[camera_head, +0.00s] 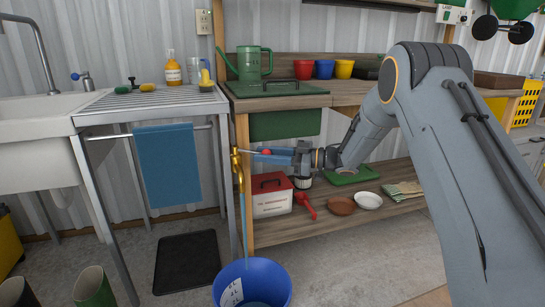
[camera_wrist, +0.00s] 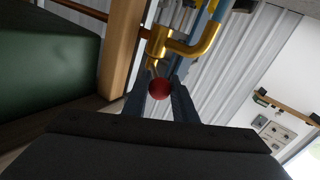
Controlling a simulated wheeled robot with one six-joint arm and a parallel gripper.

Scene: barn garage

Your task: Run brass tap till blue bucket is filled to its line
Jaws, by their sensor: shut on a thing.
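The brass tap (camera_head: 237,165) is mounted at the bench's left end in the head view. It also shows at the top of the wrist view (camera_wrist: 165,45). Its red handle knob (camera_wrist: 160,88) sits between my fingertips. My gripper (camera_head: 268,155) is shut on this knob. A thin bluish stream of water (camera_head: 244,225) runs from the spout down to the blue bucket (camera_head: 270,278). The bucket stands upright on the floor under the tap, with a white label (camera_head: 232,293) on its inner wall. Water shows inside, but the picture's bottom edge cuts the bucket off. I cannot tell the level against the line.
A steel table with a blue towel (camera_head: 167,165) stands left of the tap. A black mat (camera_head: 187,262) lies on the floor. The low shelf (camera_head: 325,215) holds a red-and-white box (camera_head: 272,196) and dishes. Green boots (camera_head: 93,287) stand at lower left.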

